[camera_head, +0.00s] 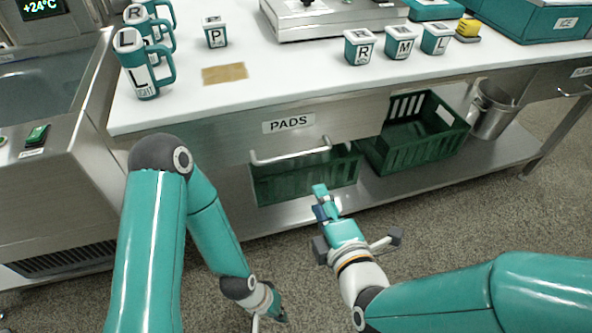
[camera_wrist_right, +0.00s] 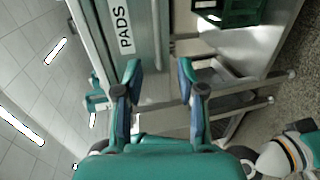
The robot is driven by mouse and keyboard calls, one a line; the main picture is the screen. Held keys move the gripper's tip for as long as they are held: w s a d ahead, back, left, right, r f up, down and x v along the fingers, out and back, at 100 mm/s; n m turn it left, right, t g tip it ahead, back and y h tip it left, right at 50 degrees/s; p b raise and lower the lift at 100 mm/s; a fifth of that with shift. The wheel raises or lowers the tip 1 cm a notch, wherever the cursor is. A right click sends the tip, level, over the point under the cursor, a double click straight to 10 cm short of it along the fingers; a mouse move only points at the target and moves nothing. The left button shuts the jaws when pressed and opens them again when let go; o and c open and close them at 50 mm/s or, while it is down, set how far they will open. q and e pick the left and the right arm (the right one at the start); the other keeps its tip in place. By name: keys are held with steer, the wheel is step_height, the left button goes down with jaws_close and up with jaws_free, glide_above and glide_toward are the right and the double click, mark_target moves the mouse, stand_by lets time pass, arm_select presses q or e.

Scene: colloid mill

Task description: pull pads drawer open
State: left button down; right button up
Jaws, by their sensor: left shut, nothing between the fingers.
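The pads drawer (camera_head: 345,118) is a steel front under the white worktop with a "PADS" label (camera_head: 288,123); it looks closed. Its bar handle (camera_head: 290,156) runs along the lower edge. My right gripper (camera_head: 322,200) is below and to the right of the handle, apart from it. In the right wrist view its two fingers (camera_wrist_right: 160,88) are spread with nothing between them, and the "PADS" label (camera_wrist_right: 124,30) shows above them. My left gripper (camera_head: 272,312) is low near the bottom edge, over the floor, shut and empty, partly hidden by its own wrist.
Green crates (camera_head: 415,135) and a steel bucket (camera_head: 493,110) stand on the lower shelf (camera_head: 390,190). Teal mugs (camera_head: 145,65), lettered containers (camera_head: 360,47) and a scale (camera_head: 330,18) stand on the worktop. A steel machine (camera_head: 55,190) is at the left. The floor in front is clear.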

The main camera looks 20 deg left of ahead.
mark_target(296, 157)
steer(key=b+x, duration=0.2)
steer(key=x, duration=1.4)
steer(key=shift+w+a, duration=0.25)
steer(key=shift+a, duration=0.05)
jaws_close()
